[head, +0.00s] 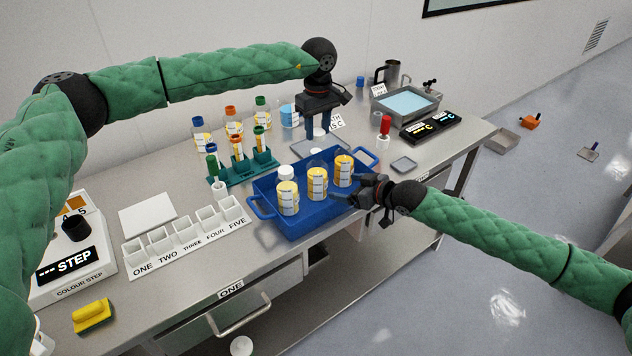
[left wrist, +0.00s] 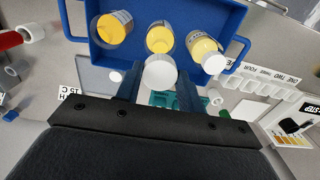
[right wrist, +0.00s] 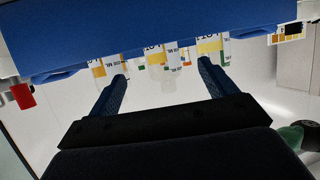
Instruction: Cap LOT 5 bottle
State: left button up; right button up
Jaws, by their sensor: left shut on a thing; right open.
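A blue tray (head: 322,216) holds three yellow-labelled bottles in a row. The left bottle (head: 288,198) has a white cap on. The middle bottle (head: 317,184) and the right bottle (head: 343,171) are uncapped; their yellow contents show in the left wrist view, the middle one (left wrist: 160,38) and the other (left wrist: 115,27). Which bottle is LOT 5 cannot be read. My left gripper (head: 318,135) points down above the tray's far side, shut on a white cap (left wrist: 160,72), apart from the bottles. My right gripper (head: 370,190) is open and empty at the tray's near right side.
A teal rack (head: 245,170) with tubes stands behind the tray, with several capped bottles beyond. White numbered bins (head: 188,232) lie left. A red-capped item (head: 385,125), a small grey dish (head: 403,165) and a water bath (head: 405,103) are right.

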pick_arm(q)
jog(key=shift+w+a+f, duration=0.1)
jog(key=shift+a, duration=0.05)
pick_arm(e)
jog(key=shift+w+a+f, duration=0.1)
jog(key=shift+w+a, duration=0.1)
jog(key=shift+a, duration=0.15)
jog(key=x, duration=1.1)
jog(key=shift+w+a+f, duration=0.1)
jog(key=shift+w+f, duration=0.05)
jog(key=shift+f, duration=0.05)
jog(key=c, duration=1.5)
pick_arm(q)
send_over(318, 157)
jog(key=shift+f, duration=2.4)
pick_arm(e)
jog(key=shift+o, duration=0.2)
pick_arm(q)
jog(key=shift+f, duration=0.1)
jog(key=shift+f, duration=0.8)
jog(key=shift+f, duration=0.55)
